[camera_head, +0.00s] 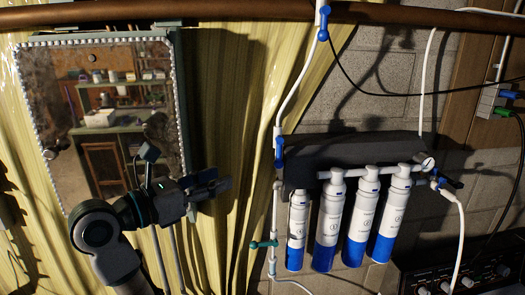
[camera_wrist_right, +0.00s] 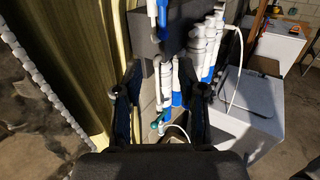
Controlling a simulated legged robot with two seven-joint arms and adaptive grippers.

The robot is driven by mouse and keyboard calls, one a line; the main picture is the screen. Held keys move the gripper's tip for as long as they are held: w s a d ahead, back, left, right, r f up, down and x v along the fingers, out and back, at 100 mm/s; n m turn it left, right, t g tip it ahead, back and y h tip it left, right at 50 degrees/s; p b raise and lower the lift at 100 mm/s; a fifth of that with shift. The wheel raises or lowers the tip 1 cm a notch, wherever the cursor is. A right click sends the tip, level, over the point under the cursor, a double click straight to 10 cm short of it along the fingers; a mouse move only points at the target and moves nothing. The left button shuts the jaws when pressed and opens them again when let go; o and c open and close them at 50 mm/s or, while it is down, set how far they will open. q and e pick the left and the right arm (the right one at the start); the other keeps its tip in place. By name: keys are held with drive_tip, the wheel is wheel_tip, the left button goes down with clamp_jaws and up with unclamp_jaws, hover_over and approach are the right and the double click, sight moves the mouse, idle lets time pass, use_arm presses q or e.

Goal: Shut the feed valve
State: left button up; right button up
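A filter unit with several white and blue cartridges (camera_head: 327,222) hangs on the wall under a dark bracket (camera_head: 350,152). A small valve with a teal handle (camera_head: 262,245) sits on the white pipe left of the cartridges; teal also shows between my fingers in the right wrist view (camera_wrist_right: 158,125). Other valves are a blue one (camera_head: 322,34) on the upper tube and a dark-handled one (camera_head: 446,183) at the right. I cannot tell which is the feed valve. My right gripper (camera_head: 222,186) is open and empty, left of the pipe and apart from it. My left gripper is out of view.
A mirror with a beaded edge (camera_head: 178,110) and a yellow curtain (camera_head: 235,235) are behind my right arm. A copper pipe (camera_head: 420,15) crosses the top. White hoses (camera_head: 461,235) and dark equipment (camera_head: 480,278) are at the right.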

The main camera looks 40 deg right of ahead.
sight(276, 162)
drive_tip(key=d+p, duration=0.1)
drive_tip(key=d, duration=0.4)
drive_tip(key=d+p, duration=0.1)
drive_tip(key=d, duration=0.5)
drive_tip(key=w+d+p, duration=0.1)
drive_tip(key=d, duration=0.4)
drive_tip(key=shift+d, duration=0.35)
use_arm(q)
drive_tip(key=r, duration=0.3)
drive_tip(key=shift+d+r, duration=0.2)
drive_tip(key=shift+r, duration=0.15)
